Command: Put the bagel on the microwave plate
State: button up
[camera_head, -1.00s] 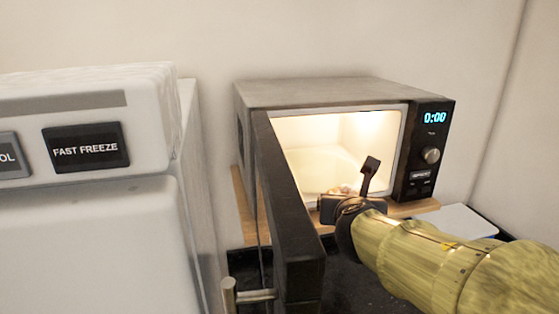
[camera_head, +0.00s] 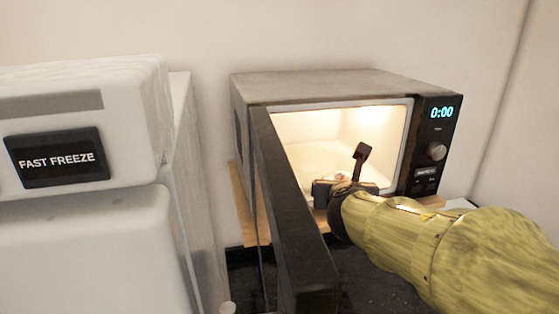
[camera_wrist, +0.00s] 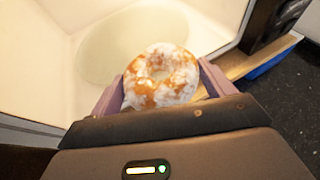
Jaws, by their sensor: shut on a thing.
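The bagel (camera_wrist: 160,76) is a ring with an orange-brown and white mottled surface. My gripper (camera_wrist: 161,88) is shut on it, one finger at each side, in the wrist view. The microwave (camera_head: 340,88) is open and lit inside. Its round pale plate (camera_wrist: 118,45) shows beyond the bagel in the wrist view, partly hidden by it. In the head view my gripper (camera_head: 338,182) is at the lower front of the microwave opening. There the bagel is only a small patch (camera_head: 338,174), mostly hidden by the gripper.
The open microwave door (camera_head: 292,215) stands close to the left of my arm. The control panel (camera_head: 432,150) is right of the opening. A wooden board (camera_head: 243,205) lies under the microwave. A white freezer (camera_head: 85,250) stands at the left.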

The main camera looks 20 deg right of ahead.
jog(key=p, duration=0.3)
send_near(311, 168)
jog(key=w+d, duration=0.2)
jog(key=w, duration=0.1)
jog(key=w+d, duration=0.1)
jog(key=w, duration=0.1)
jog(key=shift+w+d+r, duration=0.25)
jog(key=shift+d, duration=0.05)
jog(key=shift+w, duration=0.25)
jog(key=w+p, duration=0.1)
jog(key=w, duration=0.1)
jog(key=shift+w+r, duration=0.15)
jog(key=shift+w, duration=0.1)
jog(key=shift+w+f, duration=0.35)
jog(key=shift+f, duration=0.55)
jog(key=shift+s, duration=0.15)
